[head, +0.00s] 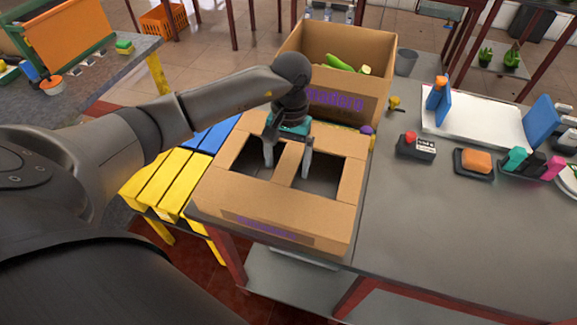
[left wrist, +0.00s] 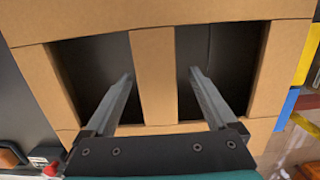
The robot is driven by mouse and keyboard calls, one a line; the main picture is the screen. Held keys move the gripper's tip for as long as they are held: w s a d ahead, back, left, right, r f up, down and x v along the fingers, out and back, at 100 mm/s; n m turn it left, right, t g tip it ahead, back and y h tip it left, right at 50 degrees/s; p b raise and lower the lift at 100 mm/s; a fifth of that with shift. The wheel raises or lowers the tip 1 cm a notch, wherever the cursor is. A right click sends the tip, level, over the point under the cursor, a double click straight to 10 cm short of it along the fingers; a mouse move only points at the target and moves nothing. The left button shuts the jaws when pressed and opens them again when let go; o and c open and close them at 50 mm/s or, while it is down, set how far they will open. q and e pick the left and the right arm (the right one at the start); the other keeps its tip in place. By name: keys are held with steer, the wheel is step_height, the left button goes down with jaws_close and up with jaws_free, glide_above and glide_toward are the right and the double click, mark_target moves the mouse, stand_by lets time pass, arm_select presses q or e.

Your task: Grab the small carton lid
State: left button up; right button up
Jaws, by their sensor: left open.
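The small carton lid (head: 222,199) is a flat brown cardboard piece with two rectangular openings and a strip between them. It lies at the left end of the grey table, in front of a taller open carton. My left gripper (head: 289,165) is above it, fingers pointing down and apart. In the left wrist view the gripper (left wrist: 158,95) has one finger on each side of the lid's middle strip (left wrist: 153,72), with gaps showing between fingers and strip. Whether the fingertips reach into the openings is hard to tell. My right gripper is not in view.
The open carton (head: 335,88) behind holds green and yellow produce. A black box with a red button (head: 415,146), an orange sponge on a tray (head: 474,160) and a white board (head: 470,118) stand to the right. The table's front right (head: 460,240) is clear.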

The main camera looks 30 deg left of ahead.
mark_target(288, 165)
arm_select(q)
step_height(288, 165, down, 4)
steer(key=shift+s+d+r, duration=0.1)
steer(key=shift+d+r, duration=0.05)
steer(key=shift+r, duration=0.1)
jaws_close()
stand_by(0.6)
